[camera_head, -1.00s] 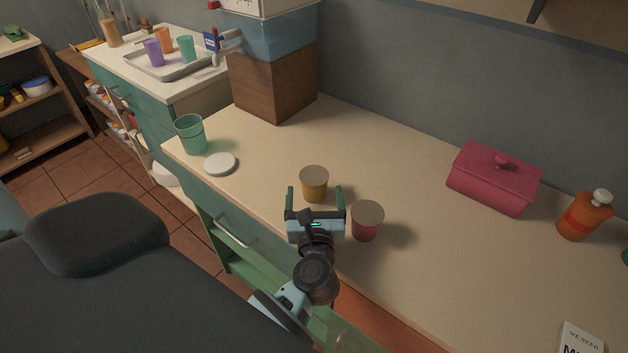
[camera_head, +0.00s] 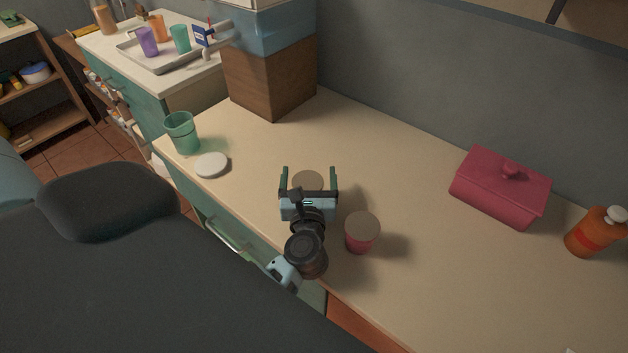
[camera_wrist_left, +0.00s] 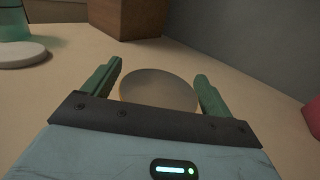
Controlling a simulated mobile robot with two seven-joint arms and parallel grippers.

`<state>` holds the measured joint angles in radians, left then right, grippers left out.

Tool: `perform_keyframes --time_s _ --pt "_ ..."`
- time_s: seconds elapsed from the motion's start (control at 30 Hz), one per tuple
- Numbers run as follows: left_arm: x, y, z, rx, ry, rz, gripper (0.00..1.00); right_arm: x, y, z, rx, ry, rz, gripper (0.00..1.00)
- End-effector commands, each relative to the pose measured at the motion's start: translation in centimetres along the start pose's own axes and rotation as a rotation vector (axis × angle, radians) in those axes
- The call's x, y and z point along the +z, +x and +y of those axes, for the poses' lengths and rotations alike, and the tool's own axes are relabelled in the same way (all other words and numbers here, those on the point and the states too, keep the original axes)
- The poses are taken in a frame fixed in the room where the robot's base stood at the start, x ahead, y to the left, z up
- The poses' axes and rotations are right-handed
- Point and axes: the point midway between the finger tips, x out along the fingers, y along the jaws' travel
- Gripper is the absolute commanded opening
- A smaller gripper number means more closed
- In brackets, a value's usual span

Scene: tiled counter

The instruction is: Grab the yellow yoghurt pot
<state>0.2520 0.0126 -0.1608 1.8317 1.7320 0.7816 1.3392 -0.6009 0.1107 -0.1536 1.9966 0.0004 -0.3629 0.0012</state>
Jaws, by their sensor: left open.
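The yellow yoghurt pot (camera_head: 307,180) stands on the counter, mostly hidden behind my left gripper in the head view; only its tan lid shows. My left gripper (camera_head: 311,175) is open, with one green finger on each side of the pot. In the left wrist view the pot's round lid (camera_wrist_left: 159,88) lies between the two fingers of the left gripper (camera_wrist_left: 158,85), with a small gap visible at the right finger. I cannot tell whether the fingers touch the pot. My right gripper is not in view.
A red yoghurt pot (camera_head: 360,233) stands close by on the right. A white lid (camera_head: 212,165) and a green cup (camera_head: 182,133) are at the left edge. A pink box (camera_head: 501,188) and an orange bottle (camera_head: 594,235) are at the right. The counter behind the pot is clear.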

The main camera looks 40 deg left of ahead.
Motion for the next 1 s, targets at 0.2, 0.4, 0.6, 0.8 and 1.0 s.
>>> perform_keyframes --time_s 0.2,0.4,0.6,0.8,1.0 --pt "-0.1 0.0 0.1 0.000 0.000 0.002 0.85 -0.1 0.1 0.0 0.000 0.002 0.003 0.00" --pt "-0.1 0.0 0.1 0.000 0.000 0.002 0.60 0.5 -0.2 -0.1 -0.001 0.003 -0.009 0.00" --pt "-0.1 0.0 0.1 0.000 0.000 0.002 0.34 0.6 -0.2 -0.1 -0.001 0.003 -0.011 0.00" --pt "0.0 0.0 0.1 0.000 -0.001 0.001 0.33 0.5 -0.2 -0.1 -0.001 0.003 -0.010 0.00" --pt "1.8 0.0 0.0 0.001 -0.006 -0.002 0.33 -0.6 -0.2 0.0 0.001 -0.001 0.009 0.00"
